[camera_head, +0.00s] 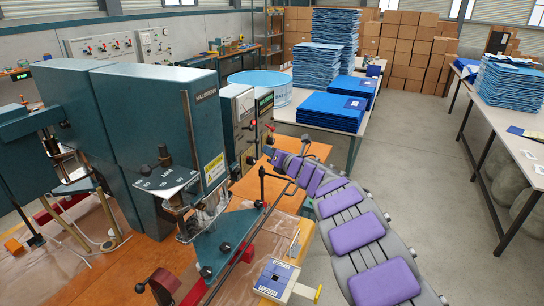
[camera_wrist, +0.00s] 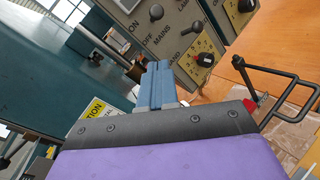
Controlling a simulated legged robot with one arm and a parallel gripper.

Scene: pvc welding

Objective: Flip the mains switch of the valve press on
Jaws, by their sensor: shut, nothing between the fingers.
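The valve press is the large teal machine (camera_head: 150,125) on the left. Beside it stands a grey control box (camera_head: 240,112). Its panel (camera_wrist: 180,15) fills the upper middle of the wrist view, with the words ON, OFF and MAINS legible. In the head view my gripper (camera_head: 269,152) is by the box's lower front; contact cannot be told.
A bent black handle (camera_wrist: 285,95) stands to the right of my gripper. The orange bench (camera_head: 265,185) lies below; open floor (camera_head: 425,130) is to the right.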

